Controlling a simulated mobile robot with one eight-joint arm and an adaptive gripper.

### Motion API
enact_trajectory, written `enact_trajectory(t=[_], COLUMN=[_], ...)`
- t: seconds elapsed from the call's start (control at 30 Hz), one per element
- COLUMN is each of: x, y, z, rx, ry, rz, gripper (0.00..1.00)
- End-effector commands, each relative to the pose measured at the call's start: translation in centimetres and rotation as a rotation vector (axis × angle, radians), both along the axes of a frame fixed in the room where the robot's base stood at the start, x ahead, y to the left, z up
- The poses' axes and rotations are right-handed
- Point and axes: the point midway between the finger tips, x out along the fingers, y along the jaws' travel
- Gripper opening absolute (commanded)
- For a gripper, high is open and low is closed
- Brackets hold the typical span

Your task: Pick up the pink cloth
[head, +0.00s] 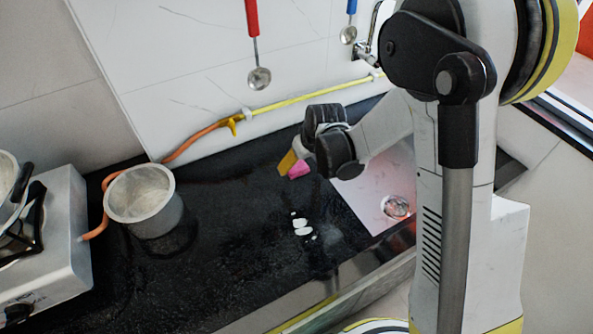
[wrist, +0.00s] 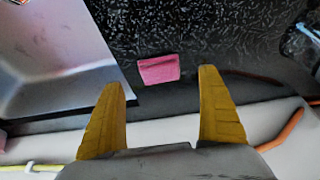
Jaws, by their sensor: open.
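The pink cloth (head: 299,169) is a small folded piece on the black countertop near the sink. In the head view it shows just below my gripper (head: 289,162), partly hidden by it. In the wrist view the pink cloth (wrist: 159,69) lies flat on the speckled black surface, ahead of and between the two yellow fingertips. My gripper (wrist: 160,80) is open and empty, with the fingers wide apart. The cloth looks apart from both fingers; the height of the fingers above the counter is hard to tell.
The sink (head: 380,190) is right of the cloth. A grey pot (head: 145,203) stands on the counter at left, beside a stove (head: 45,240). An orange and yellow hose (head: 300,96) runs along the wall. Ladles (head: 259,77) hang above. The counter between pot and sink is mostly clear.

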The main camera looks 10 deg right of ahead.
Motion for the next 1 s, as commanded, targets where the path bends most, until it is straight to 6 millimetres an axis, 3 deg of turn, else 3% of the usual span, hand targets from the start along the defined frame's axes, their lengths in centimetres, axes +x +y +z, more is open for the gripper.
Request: enact_trajectory(t=[0.37,0.6,0.63,0.77,1.0], x=[1.7,1.9,1.9,1.9,1.9], y=[0.8,0.8,0.8,0.8,0.8], z=[-4.5,-4.7,-4.7,-4.7,-4.7], rx=[0.000,0.000,0.000,0.000,0.000], ry=[0.000,0.000,0.000,0.000,0.000], rz=[0.000,0.000,0.000,0.000,-0.001], gripper=[0.88,0.88,0.86,0.46,0.42])
